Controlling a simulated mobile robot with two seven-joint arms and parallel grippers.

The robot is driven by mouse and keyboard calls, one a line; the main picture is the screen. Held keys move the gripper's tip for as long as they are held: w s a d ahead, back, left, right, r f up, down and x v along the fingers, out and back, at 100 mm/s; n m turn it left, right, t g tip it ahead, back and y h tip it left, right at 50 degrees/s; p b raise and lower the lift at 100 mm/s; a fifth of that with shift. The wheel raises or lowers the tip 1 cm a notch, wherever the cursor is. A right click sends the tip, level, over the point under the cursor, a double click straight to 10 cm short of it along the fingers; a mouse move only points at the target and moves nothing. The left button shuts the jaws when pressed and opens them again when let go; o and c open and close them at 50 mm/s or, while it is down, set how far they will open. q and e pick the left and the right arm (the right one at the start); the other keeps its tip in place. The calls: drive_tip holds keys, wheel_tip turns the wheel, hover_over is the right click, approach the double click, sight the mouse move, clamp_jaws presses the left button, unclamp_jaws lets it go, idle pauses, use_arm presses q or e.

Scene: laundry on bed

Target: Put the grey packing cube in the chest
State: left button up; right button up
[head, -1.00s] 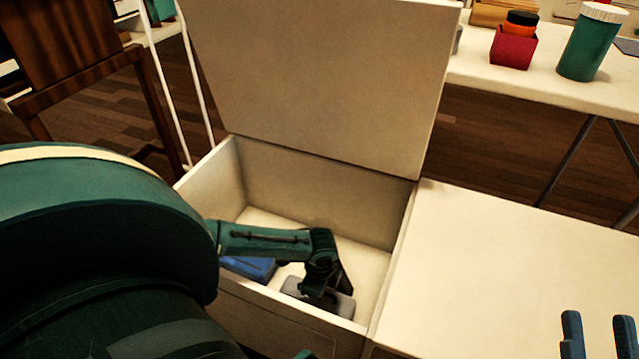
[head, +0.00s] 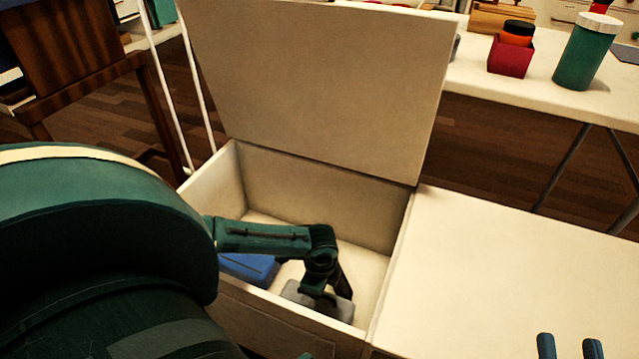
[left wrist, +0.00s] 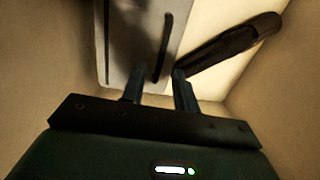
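The grey packing cube (head: 338,308) lies on the floor of the open chest (head: 262,308), near its front wall. It also shows in the left wrist view (left wrist: 115,65). My left gripper (head: 322,294) is inside the chest, just above the cube. In the left wrist view its fingers (left wrist: 158,88) are apart, one over the cube and the other by its edge, with nothing clearly held between them. The forearm hides part of the chest inside. My right gripper (head: 570,348) is open and empty at the bottom right.
A blue packing cube (head: 250,267) lies in the chest left of the grey one. The chest lid (head: 320,90) stands raised. A bare white surface (head: 490,270) adjoins on the right. A table (head: 480,80) behind holds a red box (head: 511,56) and green jar (head: 588,55).

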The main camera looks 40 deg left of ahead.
use_arm(q)
wheel_tip(320, 180, up, 9)
drive_tip(key=p, duration=0.3)
drive_tip(key=shift+s+d+f, duration=0.15)
drive_tip(key=shift+s+d, duration=0.1)
drive_tip(key=shift+d, duration=0.05)
use_arm(e)
drive_tip(key=shift+d+r+n+h, duration=0.35)
drive_tip(key=shift+d+n+h, duration=0.1)
drive_tip(key=shift+n+h, duration=0.05)
